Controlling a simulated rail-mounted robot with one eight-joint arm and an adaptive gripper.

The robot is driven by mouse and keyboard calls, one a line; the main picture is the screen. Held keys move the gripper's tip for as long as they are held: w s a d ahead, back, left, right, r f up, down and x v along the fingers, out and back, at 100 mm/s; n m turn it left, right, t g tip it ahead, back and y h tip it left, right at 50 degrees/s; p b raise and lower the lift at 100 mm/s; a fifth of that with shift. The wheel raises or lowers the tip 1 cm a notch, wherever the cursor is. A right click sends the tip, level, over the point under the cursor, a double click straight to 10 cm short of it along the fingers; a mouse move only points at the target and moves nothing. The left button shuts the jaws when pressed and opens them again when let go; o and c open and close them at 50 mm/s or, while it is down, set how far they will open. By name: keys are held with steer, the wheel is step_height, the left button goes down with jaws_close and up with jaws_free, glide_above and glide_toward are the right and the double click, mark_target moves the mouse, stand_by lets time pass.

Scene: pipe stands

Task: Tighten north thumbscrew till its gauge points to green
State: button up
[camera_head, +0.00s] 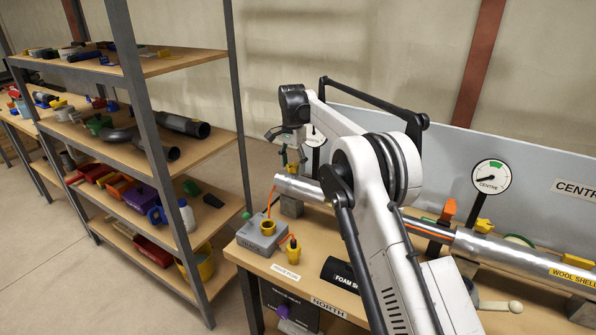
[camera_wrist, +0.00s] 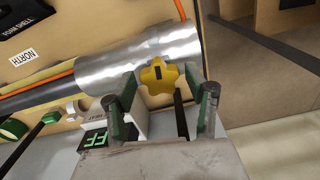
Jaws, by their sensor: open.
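The north thumbscrew is a yellow star-shaped knob (camera_wrist: 159,76) with a dark slot mark, at the silver pipe (camera_wrist: 135,55) in the wrist view. A yellow piece shows below my gripper in the head view (camera_head: 292,168). My gripper (camera_wrist: 161,97) is open, with one finger on each side of the knob; I cannot tell whether either finger touches it. In the head view my gripper (camera_head: 287,136) points down over the north pipe end. A white gauge dial (camera_head: 314,137) behind it is partly hidden by my arm, and its needle cannot be read.
The centre gauge (camera_head: 491,177) stands at the right, its needle toward the lower left. The centre pipe (camera_head: 510,257) has an orange clip and yellow knobs. A grey box (camera_head: 262,234) and yellow cups sit at the bench's left end. A loaded shelf (camera_head: 165,150) stands left.

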mark_target(293, 165)
steer(key=shift+r+p, duration=1.6)
steer(key=shift+r, duration=1.5)
